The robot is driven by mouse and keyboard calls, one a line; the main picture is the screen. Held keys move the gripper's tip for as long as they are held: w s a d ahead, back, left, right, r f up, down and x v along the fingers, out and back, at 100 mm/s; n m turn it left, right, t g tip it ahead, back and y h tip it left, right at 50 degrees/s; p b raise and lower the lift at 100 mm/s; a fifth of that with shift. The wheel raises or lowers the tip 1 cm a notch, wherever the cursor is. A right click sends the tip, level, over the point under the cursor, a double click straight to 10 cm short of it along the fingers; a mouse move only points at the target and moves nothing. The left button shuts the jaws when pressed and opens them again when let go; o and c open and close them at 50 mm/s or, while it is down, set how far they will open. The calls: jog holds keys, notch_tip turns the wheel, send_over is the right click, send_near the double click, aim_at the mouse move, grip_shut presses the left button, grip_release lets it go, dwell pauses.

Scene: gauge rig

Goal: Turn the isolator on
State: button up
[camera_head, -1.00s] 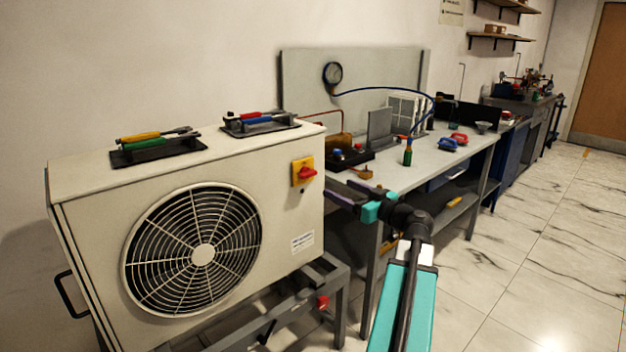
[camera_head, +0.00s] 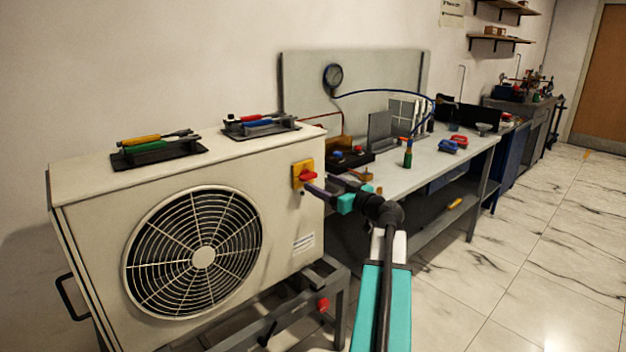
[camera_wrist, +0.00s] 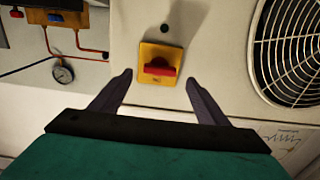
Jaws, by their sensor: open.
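The isolator is a yellow plate (camera_head: 297,169) with a red rotary handle (camera_head: 308,176), mounted on the right part of the cream unit's front face. In the wrist view the yellow plate (camera_wrist: 160,53) and its red handle (camera_wrist: 160,67) lie ahead of my gripper, between the lines of its two fingers. The handle lies crosswise in that view. My gripper (camera_head: 312,188) is open and empty, just in front of the isolator in the head view. In the wrist view its fingertips (camera_wrist: 158,77) stand wide on either side of the handle, apparently not touching it.
The cream unit (camera_head: 90,225) has a fan grille (camera_head: 203,257) left of the isolator. Two tool holders (camera_head: 160,155) sit on its top. A workbench (camera_head: 425,160) with a pressure gauge (camera_head: 333,76) stands behind on the right. The marble floor (camera_head: 540,260) at right is clear.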

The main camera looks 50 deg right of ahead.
aim_at(311, 178)
jog(key=shift+w+d, duration=0.2)
jog(key=shift+w, duration=2.5)
jog(key=c, duration=1)
